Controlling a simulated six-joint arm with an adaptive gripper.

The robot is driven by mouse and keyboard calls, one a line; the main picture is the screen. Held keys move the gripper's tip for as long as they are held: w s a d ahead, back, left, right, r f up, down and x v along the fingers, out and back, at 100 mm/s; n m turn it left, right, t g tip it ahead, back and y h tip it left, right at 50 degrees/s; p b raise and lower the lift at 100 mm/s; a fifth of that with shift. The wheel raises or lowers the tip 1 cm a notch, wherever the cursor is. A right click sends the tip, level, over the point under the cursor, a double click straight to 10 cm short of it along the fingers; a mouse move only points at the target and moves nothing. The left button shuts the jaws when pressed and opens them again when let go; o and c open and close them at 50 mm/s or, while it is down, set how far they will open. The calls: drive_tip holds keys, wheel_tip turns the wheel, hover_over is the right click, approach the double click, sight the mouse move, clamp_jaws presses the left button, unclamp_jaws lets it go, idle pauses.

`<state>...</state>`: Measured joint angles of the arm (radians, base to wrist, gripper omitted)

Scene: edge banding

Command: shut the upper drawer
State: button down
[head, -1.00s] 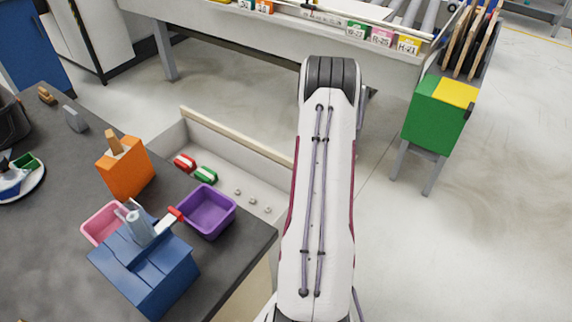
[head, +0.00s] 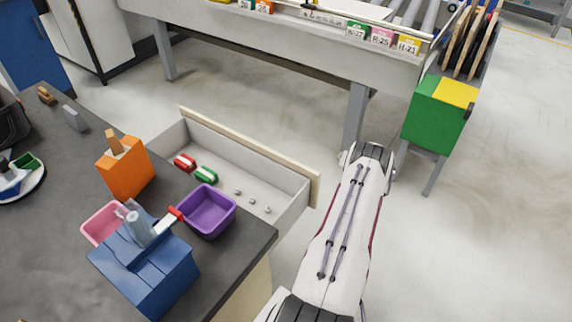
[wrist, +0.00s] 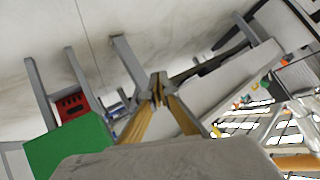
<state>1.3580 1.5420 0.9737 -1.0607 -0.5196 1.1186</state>
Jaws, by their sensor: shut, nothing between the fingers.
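The upper drawer (head: 250,158) stands open in the head view, pulled out from under the dark worktop with its pale wooden front facing away. Inside lie a red-and-white piece, a green-and-white piece and several small metal bits. My arm stands to the right of the drawer front with floor showing between them. My gripper's fingers are hidden in the head view. In the wrist view my gripper (wrist: 157,90) is shut and empty, its tips together. I cannot make out the drawer for certain in the wrist view.
The dark worktop (head: 60,215) holds an orange block (head: 126,175), a purple bin (head: 207,212), a pink bin (head: 98,224) and a blue device (head: 150,268) near the drawer. A green-and-yellow box (head: 434,115) stands at right.

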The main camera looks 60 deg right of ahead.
sight(286, 164)
drive_tip(key=w+a+f+t+y, duration=0.1)
drive_tip(key=a+f+t+y, duration=0.2)
drive_tip(key=a+t, duration=0.35)
drive_tip(key=w+a+r+t+y, duration=0.2)
drive_tip(key=a+r+t+y, duration=0.1)
drive_tip(key=a+r+y, duration=0.6)
drive_tip(key=a, duration=0.4)
drive_tip(key=shift+w+r+m, duration=0.15)
drive_tip(key=shift+r+m, duration=0.25)
drive_tip(key=shift+w+a, duration=0.1)
drive_tip(key=shift+w, duration=0.05)
drive_tip(key=shift+x, duration=4.85)
drive_tip(key=shift+a+r, duration=0.1)
